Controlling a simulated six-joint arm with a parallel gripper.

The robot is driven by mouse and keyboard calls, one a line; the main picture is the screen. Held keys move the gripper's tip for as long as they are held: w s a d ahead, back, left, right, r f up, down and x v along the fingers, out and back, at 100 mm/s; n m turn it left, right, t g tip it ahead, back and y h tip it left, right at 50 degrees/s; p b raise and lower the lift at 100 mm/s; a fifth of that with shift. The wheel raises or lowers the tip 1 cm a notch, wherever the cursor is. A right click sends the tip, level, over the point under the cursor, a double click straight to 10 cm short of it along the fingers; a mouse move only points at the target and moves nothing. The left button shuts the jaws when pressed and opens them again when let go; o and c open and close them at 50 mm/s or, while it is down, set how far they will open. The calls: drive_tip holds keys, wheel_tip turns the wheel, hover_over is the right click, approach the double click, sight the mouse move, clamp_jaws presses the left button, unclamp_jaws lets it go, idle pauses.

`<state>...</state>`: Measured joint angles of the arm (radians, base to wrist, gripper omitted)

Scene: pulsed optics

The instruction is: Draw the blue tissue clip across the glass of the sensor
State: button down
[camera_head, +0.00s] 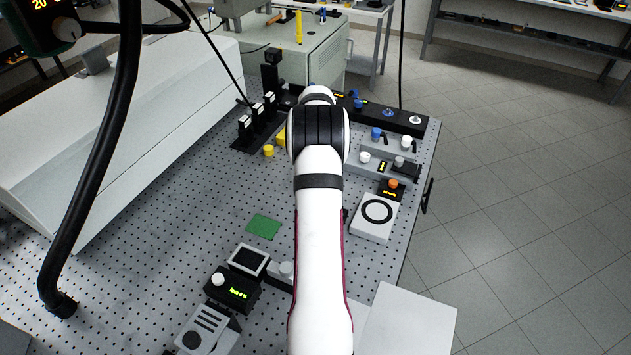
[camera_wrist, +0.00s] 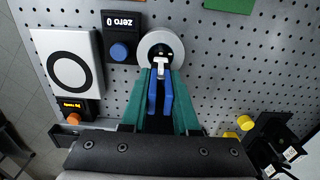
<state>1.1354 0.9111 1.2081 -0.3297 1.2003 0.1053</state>
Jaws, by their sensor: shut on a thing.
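In the wrist view, my gripper (camera_wrist: 160,82) has its two teal fingers shut on the blue tissue clip (camera_wrist: 153,95). A small white tissue (camera_wrist: 160,67) sticks out from the clip's tip. The sensor (camera_wrist: 147,45) is a round, light grey disc with a dark glass (camera_wrist: 165,48) in its middle. The tissue tip lies over the near edge of the glass; I cannot tell whether it touches. In the head view, my own arm hides the gripper, the clip and the sensor.
A black box with a "zero 0" display and blue knob (camera_wrist: 119,52) stands close beside the sensor. A white plate with a black ring (camera_wrist: 69,71) is left of it. Yellow knobs (camera_wrist: 245,122) are at lower right. A green board (camera_head: 263,226) lies on the perforated table.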

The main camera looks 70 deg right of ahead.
drive_tip(key=shift+f, duration=0.65)
idle(0.3)
drive_tip(key=shift+a, duration=1.35)
drive_tip(key=shift+r, duration=0.1)
wheel_tip(320, 180, up, 7)
drive_tip(key=shift+d+r, duration=0.2)
drive_tip(key=shift+d, duration=0.45)
drive_tip(key=shift+d+r, duration=0.15)
drive_tip(key=shift+d, duration=0.45)
wheel_tip(320, 180, down, 7)
drive_tip(key=shift+f, duration=0.15)
